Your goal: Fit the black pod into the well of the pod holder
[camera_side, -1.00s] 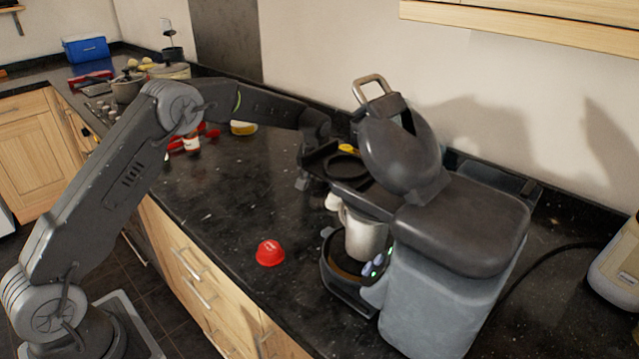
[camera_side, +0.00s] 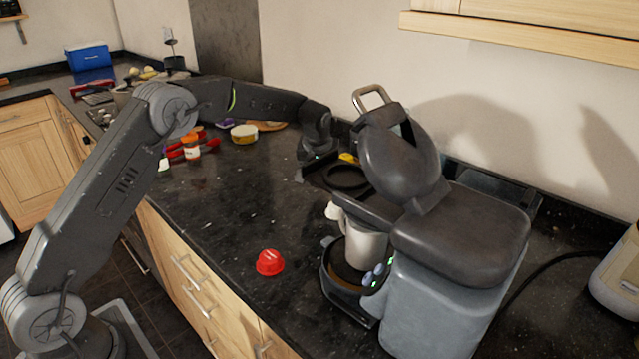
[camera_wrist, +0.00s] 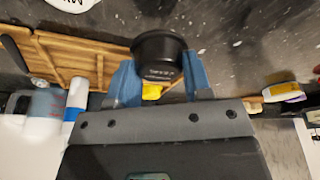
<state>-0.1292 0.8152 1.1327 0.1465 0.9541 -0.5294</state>
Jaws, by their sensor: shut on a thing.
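The black pod (camera_wrist: 158,52) is held between the two blue fingers of my gripper (camera_wrist: 160,82) in the wrist view, its round rim toward the top. In the side view my gripper (camera_side: 312,165) is beside the coffee machine (camera_side: 450,230), just left of the dark pod holder with its round well (camera_side: 346,177). The pod cannot be made out in the side view. The well is not clearly visible in the wrist view. The machine's lid (camera_side: 400,150) is raised.
A metal mug (camera_side: 364,242) stands under the holder. A red pod (camera_side: 270,262) lies on the black counter to the left. A yellow-and-white tub (camera_side: 243,134) and a small jar (camera_side: 191,148) stand farther back. The counter's middle is mostly clear.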

